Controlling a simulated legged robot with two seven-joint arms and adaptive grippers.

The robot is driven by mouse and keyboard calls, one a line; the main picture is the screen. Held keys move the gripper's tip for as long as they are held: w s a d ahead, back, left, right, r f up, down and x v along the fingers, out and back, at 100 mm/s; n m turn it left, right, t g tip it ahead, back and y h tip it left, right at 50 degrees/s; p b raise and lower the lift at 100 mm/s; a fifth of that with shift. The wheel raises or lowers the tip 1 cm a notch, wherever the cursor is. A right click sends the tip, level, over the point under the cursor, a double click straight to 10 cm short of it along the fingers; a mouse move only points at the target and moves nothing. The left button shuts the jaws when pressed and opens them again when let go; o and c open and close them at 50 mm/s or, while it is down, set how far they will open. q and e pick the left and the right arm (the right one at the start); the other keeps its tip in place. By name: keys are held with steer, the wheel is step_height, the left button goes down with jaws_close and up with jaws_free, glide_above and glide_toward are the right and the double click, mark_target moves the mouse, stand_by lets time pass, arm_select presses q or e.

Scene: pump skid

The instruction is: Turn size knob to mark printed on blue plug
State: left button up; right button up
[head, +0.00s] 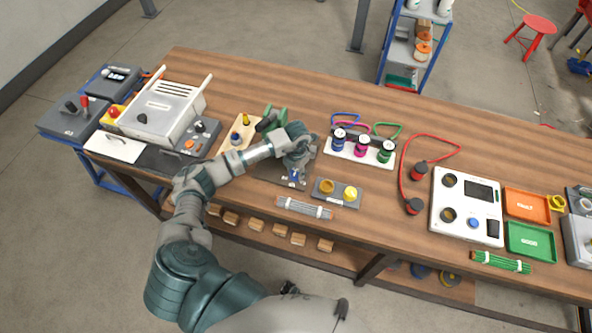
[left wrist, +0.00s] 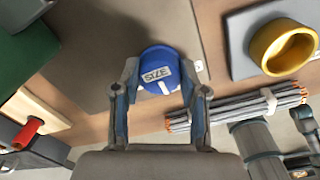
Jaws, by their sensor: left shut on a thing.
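The blue size knob (left wrist: 158,68) sits on a dark grey panel (left wrist: 100,40), with "SIZE" on a white label and a white pointer line towards the bottom of the left wrist view. My left gripper (left wrist: 158,88) is shut on the knob, a finger at each side. In the head view my left gripper (head: 296,172) reaches down over the panel and largely hides the knob. A blue plug (head: 339,139) with a pale printed band stands in a white rack; its mark is too small to read. A dark piece beyond my arm (head: 290,288) may be my right gripper, mostly hidden.
Magenta (head: 362,146) and green (head: 386,151) plugs stand beside the blue one. A grey block with yellow rings (head: 338,192) and a grey cable bundle (head: 304,207) lie close to the panel. A wooden block (head: 228,142) and green device stand to its left.

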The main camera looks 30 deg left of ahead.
arm_select(q)
steer(key=shift+n, duration=0.4)
steer(key=shift+r+n+p, duration=0.1)
steer(key=shift+n+p, duration=0.45)
steer(key=shift+n, duration=1.15)
steer(key=n+p, duration=0.2)
steer(key=n, duration=0.2)
steer(key=shift+n+p, duration=0.55)
steer(key=shift+n, duration=1.15)
arm_select(e)
steer(key=shift+s+d+r, duration=0.35)
steer(key=shift+s+r, duration=0.4)
steer(key=shift+s, duration=0.1)
steer(key=shift+s+d+r, duration=0.3)
steer(key=shift+s+r, duration=0.4)
steer(key=shift+s, duration=0.1)
arm_select(q)
steer(key=o, duration=1.1)
steer(key=shift+o, duration=0.2)
